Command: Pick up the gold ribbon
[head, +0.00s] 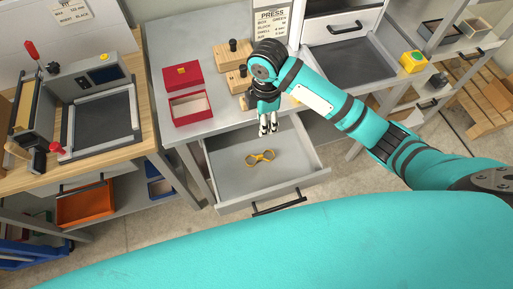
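The gold ribbon (260,158) looks like a small yellow-gold bow. It lies alone on the grey floor of the open drawer (226,190), left of the drawer's middle. My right gripper (268,130) points down above the back part of the drawer, behind the ribbon in the picture and apart from it. Its two pale fingers look close together with nothing visible between them; how far they are open is not clear. My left gripper is out of view.
On the table above the drawer sit an open red box (190,108), its red lid (182,75) and wooden blocks (234,54). A press (340,30) stands behind my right arm. The drawer's walls surround the ribbon; its handle (279,203) faces me.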

